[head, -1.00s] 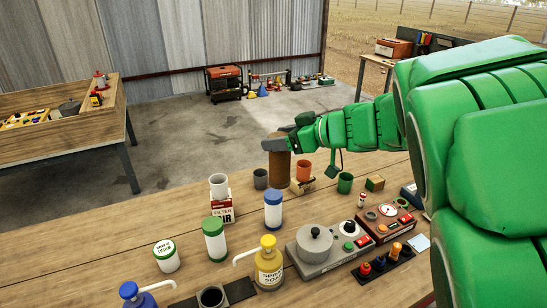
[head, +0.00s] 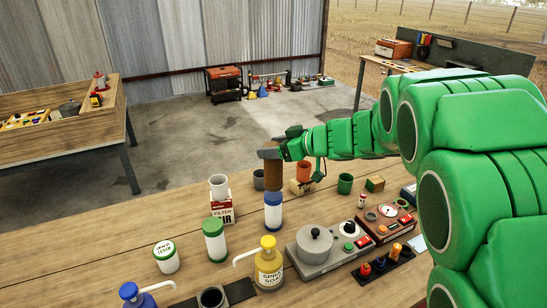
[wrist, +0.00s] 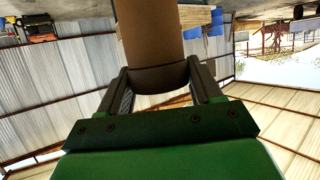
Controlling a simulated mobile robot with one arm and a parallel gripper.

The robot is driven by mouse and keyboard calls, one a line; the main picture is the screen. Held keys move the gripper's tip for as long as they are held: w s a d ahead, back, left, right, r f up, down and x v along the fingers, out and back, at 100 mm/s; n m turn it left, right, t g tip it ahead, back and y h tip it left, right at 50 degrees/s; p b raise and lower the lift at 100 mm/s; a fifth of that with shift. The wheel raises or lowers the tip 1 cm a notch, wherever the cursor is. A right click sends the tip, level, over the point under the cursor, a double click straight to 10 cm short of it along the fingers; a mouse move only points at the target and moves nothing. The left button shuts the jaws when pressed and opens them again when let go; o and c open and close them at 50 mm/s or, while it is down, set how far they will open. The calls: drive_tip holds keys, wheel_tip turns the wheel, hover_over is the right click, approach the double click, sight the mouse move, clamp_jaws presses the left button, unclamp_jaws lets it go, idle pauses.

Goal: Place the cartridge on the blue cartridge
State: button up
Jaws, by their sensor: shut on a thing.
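The brown cylindrical cartridge (head: 273,178) is upright in my gripper (head: 276,153). In the wrist view, the fingers of my gripper (wrist: 160,80) are shut on either side of the brown cartridge (wrist: 150,35). The blue cartridge (head: 273,214), a white cylinder with a blue top, stands upright on the workbench. In the head view the lower end of the brown cartridge lines up with the blue top. I cannot tell whether they touch or a gap remains. The blue top shows only partly clear of the brown cartridge's lower end.
A green-lidded cartridge (head: 214,242) and a yellow pump bottle (head: 268,266) are nearer. A grey cup (head: 259,180) and orange cup (head: 304,171) stand close behind. A grey device (head: 316,250) sits to the right.

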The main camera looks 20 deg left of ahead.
drive_tip(key=shift+w+a+f, duration=0.15)
drive_tip(key=shift+w+f, duration=0.05)
drive_tip(key=shift+f, duration=1.65)
drive_tip(key=o, duration=1.6)
drive_tip(key=shift+r, duration=0.2)
drive_tip(key=v, duration=1.2)
